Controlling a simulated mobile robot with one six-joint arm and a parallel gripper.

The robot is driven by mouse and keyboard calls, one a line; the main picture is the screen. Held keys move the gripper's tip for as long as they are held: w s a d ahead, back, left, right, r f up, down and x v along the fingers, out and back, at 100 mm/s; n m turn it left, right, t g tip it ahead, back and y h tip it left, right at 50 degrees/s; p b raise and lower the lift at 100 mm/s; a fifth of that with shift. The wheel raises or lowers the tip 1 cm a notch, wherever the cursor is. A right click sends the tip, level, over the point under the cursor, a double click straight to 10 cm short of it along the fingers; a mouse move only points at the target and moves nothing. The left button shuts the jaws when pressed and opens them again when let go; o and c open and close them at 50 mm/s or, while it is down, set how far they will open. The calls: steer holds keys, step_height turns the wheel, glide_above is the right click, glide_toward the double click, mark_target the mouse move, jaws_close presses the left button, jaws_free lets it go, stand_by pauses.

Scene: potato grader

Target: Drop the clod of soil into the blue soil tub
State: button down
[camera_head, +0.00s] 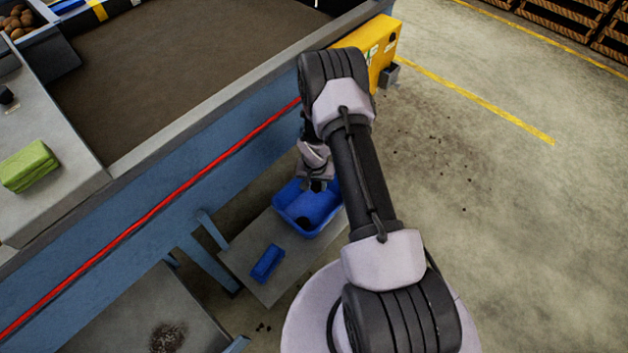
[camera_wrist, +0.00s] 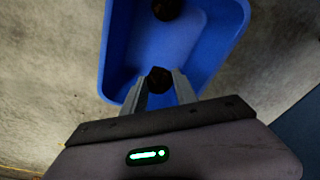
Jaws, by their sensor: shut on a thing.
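My gripper (camera_wrist: 160,85) is shut on a small dark brown clod of soil (camera_wrist: 158,79), which shows between its fingertips in the wrist view. The blue soil tub (camera_wrist: 133,45) lies behind the fingertips there, and the clod appears over its near end. In the head view my gripper (camera_head: 317,186) points down over the blue tub (camera_head: 321,207); the held clod is hard to make out there. Another dark lump (camera_head: 303,222) is in the tub, and a dark lump also shows at the top of the wrist view (camera_wrist: 167,8).
The tub stands on a low grey platform (camera_head: 243,258) beside the blue grader frame with a red line (camera_head: 185,194). A smaller blue object (camera_head: 267,263) lies nearby. A green sponge-like block (camera_head: 28,166) sits on the ledge at left. A yellow box (camera_head: 375,45) is on the frame's end.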

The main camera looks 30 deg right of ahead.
step_height(320, 180, down, 2)
steer(key=shift+f+b, duration=0.15)
steer(key=shift+b, duration=0.2)
steer(key=c, duration=0.9)
jaws_free()
steer(key=r+p, duration=0.1)
steer(key=r, duration=0.4)
steer(key=s+r+p, duration=0.1)
steer(key=r+p, duration=0.1)
steer(key=r, duration=0.4)
steer(key=a+r+p, duration=0.1)
steer(key=r+p, duration=0.1)
steer(key=r, duration=0.4)
steer(key=shift+s+a+r, duration=0.1)
steer(key=shift+s+r, duration=0.1)
steer(key=shift+s, duration=0.1)
